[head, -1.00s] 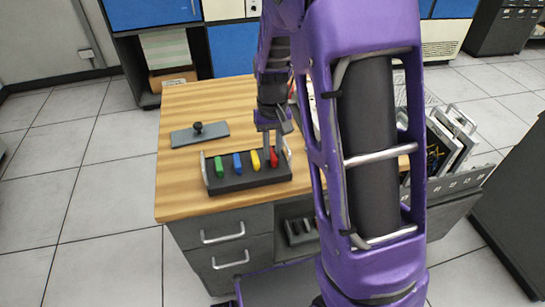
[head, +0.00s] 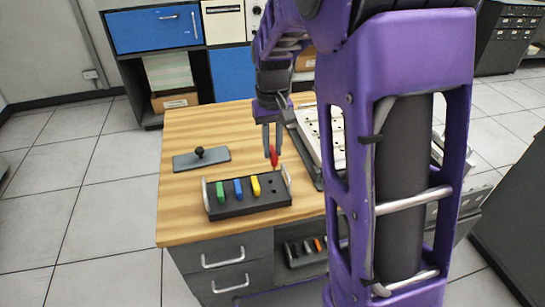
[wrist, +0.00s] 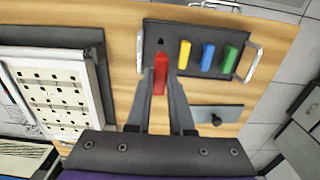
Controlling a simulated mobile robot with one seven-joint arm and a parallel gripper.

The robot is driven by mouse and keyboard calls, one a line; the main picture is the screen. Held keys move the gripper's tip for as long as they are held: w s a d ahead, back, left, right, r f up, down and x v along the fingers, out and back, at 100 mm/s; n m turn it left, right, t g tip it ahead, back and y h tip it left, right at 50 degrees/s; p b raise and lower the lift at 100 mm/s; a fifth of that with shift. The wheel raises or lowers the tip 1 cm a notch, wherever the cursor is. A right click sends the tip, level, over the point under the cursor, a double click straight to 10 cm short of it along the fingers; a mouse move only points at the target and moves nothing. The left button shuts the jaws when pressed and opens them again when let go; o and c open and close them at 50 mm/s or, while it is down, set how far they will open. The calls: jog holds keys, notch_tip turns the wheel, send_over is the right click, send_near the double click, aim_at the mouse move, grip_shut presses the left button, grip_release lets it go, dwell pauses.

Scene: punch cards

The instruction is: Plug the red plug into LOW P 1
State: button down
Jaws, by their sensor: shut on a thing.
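The red plug (head: 273,156) is held between the fingers of my gripper (head: 271,140), a little above the black plug holder. In the wrist view the red plug (wrist: 160,74) is clasped between the two fingertips. The black holder (head: 262,205) has an empty slot at its right end, beside the yellow, blue and green plugs standing in it. A white panel with rows of dark sockets (wrist: 58,98) lies left of my gripper in the wrist view. It is partly hidden behind my arm in the head view (head: 312,128). I cannot read the LOW P 1 label.
Metal handles (head: 206,194) rise at the holder's ends. Blue and white cabinets (head: 152,32) stand behind.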

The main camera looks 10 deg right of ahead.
aim_at(272, 151)
jog(key=shift+r+p, duration=2)
jog(key=shift+r, duration=0.75)
